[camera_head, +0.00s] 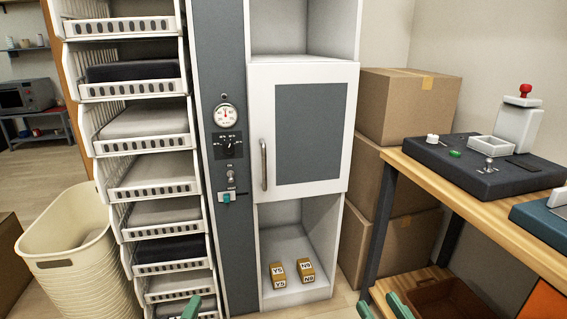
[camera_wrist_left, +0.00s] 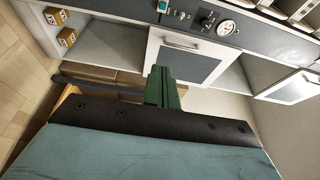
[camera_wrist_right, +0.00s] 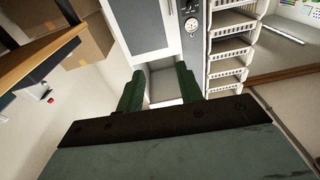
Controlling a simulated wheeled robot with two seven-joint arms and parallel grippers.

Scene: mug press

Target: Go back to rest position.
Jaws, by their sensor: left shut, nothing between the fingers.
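My left gripper (camera_head: 192,308) shows only as a green tip at the bottom edge of the head view. In the left wrist view its green fingers (camera_wrist_left: 163,90) are together with nothing between them. My right gripper (camera_head: 383,307) shows as two green fingertips at the bottom right of the head view. In the right wrist view its fingers (camera_wrist_right: 158,90) stand apart and the gap between them is empty. Both grippers are in front of the cabinet and touch nothing that I can see.
A white cabinet (camera_head: 349,120) with a closed grey door stands ahead; two labelled yellow blocks (camera_head: 278,274) (camera_head: 306,270) sit in its lower opening. A rack of trays (camera_head: 150,145) and cream bin (camera_head: 75,262) are left. A wooden table (camera_head: 430,178) with a dark device (camera_head: 480,165) is right.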

